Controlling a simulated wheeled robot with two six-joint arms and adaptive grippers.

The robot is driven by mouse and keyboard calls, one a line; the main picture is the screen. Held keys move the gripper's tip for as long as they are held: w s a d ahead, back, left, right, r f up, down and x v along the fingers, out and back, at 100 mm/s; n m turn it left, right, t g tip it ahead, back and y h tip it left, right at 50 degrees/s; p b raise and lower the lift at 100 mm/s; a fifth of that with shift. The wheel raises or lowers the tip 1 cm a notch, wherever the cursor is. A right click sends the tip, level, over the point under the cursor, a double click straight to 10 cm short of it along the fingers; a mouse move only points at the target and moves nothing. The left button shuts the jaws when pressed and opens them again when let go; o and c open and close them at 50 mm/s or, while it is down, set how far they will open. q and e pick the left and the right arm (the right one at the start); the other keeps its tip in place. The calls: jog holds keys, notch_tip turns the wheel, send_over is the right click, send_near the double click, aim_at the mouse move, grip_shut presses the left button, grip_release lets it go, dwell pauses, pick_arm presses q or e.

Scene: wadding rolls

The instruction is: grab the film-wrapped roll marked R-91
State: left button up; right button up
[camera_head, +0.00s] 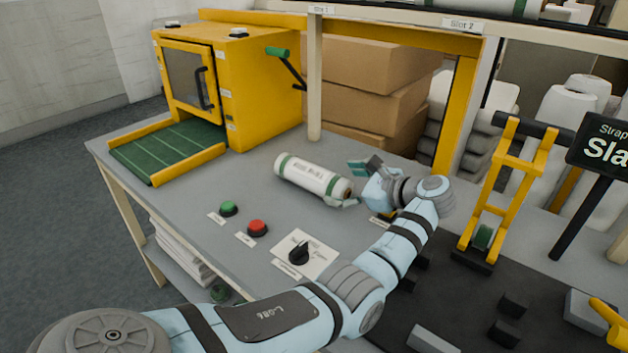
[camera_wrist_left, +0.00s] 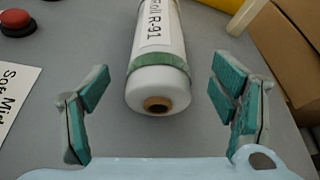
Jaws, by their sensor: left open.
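The film-wrapped roll (camera_head: 311,177) is a white cylinder with green bands near its ends, lying on the grey table. In the left wrist view the roll (camera_wrist_left: 160,70) shows a label reading R-91, and its near end has a brown core hole. My left gripper (camera_head: 356,184) is at the roll's right end in the head view. Its teal-padded fingers are open, one on each side of the roll's near end in the wrist view (camera_wrist_left: 158,108), with gaps on both sides. My right gripper is not in view.
A yellow machine (camera_head: 238,85) with a green conveyor (camera_head: 167,150) stands at the back left of the table (camera_head: 185,205). A green button (camera_head: 228,208), a red button (camera_head: 257,228) and a black knob (camera_head: 300,252) lie in front of the roll. Cardboard boxes (camera_head: 365,65) are stacked behind. A yellow stand (camera_head: 497,200) is at right.

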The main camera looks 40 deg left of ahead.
aim_at(324, 183)
pick_arm(q)
jog(key=x, duration=0.7)
jog(key=shift+s+a+f, duration=0.1)
jog(key=shift+f, duration=0.1)
jog(key=c, duration=1.3)
